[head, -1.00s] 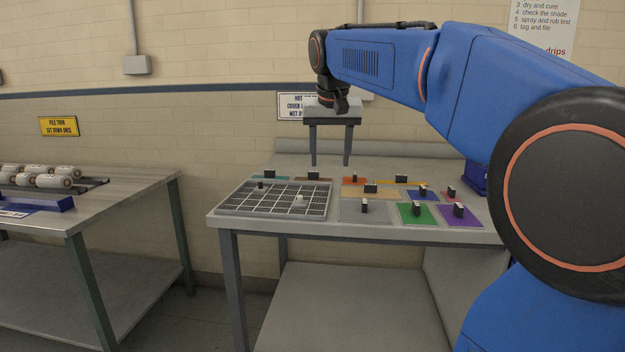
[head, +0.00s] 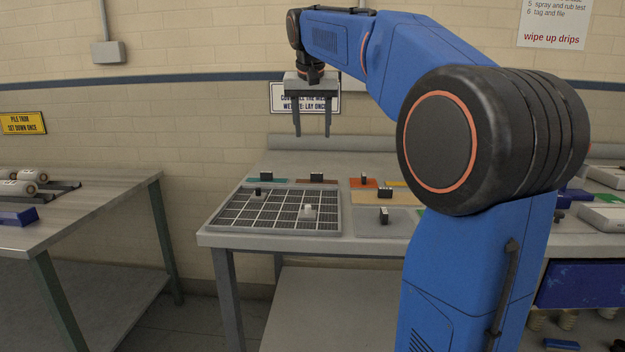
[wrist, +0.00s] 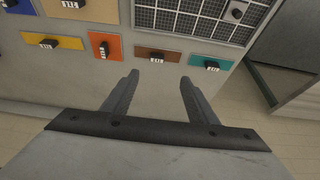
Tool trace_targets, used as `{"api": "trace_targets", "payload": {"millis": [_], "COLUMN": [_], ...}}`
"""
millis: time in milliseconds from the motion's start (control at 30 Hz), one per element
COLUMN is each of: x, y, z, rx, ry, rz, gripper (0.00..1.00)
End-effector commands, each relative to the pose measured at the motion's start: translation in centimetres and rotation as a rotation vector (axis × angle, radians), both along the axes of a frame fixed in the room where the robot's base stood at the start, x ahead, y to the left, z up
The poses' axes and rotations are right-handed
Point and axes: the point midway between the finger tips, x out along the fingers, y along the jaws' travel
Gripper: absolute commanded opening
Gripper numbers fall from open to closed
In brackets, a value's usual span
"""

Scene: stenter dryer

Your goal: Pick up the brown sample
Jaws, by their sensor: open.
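The brown sample (head: 328,182) is a flat brown piece with a black clip on top, lying at the back of the table between the teal and orange samples. In the wrist view the brown sample (wrist: 159,55) lies beyond the fingertips, roughly centred between them. My gripper (head: 312,135) is open and empty, pointing down above the back of the table, apart from the sample. Its two fingers also show in the wrist view (wrist: 158,82).
A dark grid rack (head: 225,219) with a black and a white knob sits at the front left. Teal (head: 252,180), orange (head: 362,184), tan (head: 366,197) and grey (head: 362,224) samples lie close by. A rolled ledge (head: 345,143) runs along the back. Another table (head: 100,205) stands left.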

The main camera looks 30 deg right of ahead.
Motion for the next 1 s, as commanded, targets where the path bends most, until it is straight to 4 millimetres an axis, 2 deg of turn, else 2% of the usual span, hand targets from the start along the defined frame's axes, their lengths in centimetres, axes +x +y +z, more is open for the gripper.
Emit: {"api": "trace_targets", "payload": {"millis": [500,633,1000], "x": [2.7,3.2,3.9], "y": [-2.0,-2.3,-3.2], "z": [-8.3,-9.7,-11.7], "rx": [0.001,0.0,0.0], "ry": [0.003,0.002,0.002], "rz": [0.0,0.001,0.0], "gripper": [0.53,0.53,0.53]}}
